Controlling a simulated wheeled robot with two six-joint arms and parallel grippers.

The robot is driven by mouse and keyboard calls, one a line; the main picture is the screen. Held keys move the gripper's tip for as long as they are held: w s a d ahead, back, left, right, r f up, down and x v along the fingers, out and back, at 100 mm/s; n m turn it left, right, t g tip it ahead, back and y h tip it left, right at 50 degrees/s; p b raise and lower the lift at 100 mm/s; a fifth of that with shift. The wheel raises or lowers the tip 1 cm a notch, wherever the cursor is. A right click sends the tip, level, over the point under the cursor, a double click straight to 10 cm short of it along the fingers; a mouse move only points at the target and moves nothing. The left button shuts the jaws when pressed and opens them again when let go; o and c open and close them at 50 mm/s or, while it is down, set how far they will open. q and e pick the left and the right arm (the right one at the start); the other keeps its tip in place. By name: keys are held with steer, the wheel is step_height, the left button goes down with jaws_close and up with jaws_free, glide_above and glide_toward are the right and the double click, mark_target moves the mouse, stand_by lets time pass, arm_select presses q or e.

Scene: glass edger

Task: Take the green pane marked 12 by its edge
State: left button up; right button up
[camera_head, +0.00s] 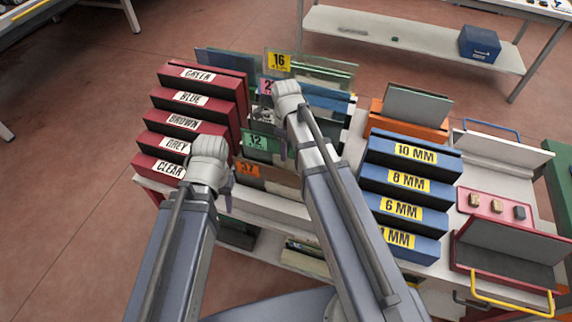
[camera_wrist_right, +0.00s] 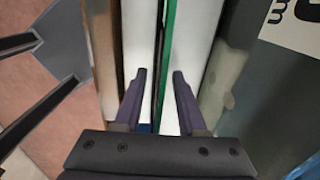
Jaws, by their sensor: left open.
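The green pane marked 12 (camera_head: 254,142) stands on edge in the rack between the red and blue label boxes, its green tag facing me. My right gripper (camera_head: 284,142) is just right of the tag. In the right wrist view its open fingers (camera_wrist_right: 159,74) straddle a thin green pane edge (camera_wrist_right: 168,45), with gaps beside it. I cannot read a mark on that edge there. My left gripper (camera_head: 228,194) is open and empty near the GREY and CLEAR boxes, left of the pane marked 37 (camera_head: 248,170).
Panes marked 16 (camera_head: 279,62) and 2-something (camera_head: 265,87) stand behind. Red boxes (camera_head: 183,121) line the left, blue thickness boxes (camera_head: 413,180) the right. A red tray with small blocks (camera_head: 474,203) and a yellow-handled tray (camera_head: 511,245) are far right.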

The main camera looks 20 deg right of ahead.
jaws_close()
stand_by(1.4)
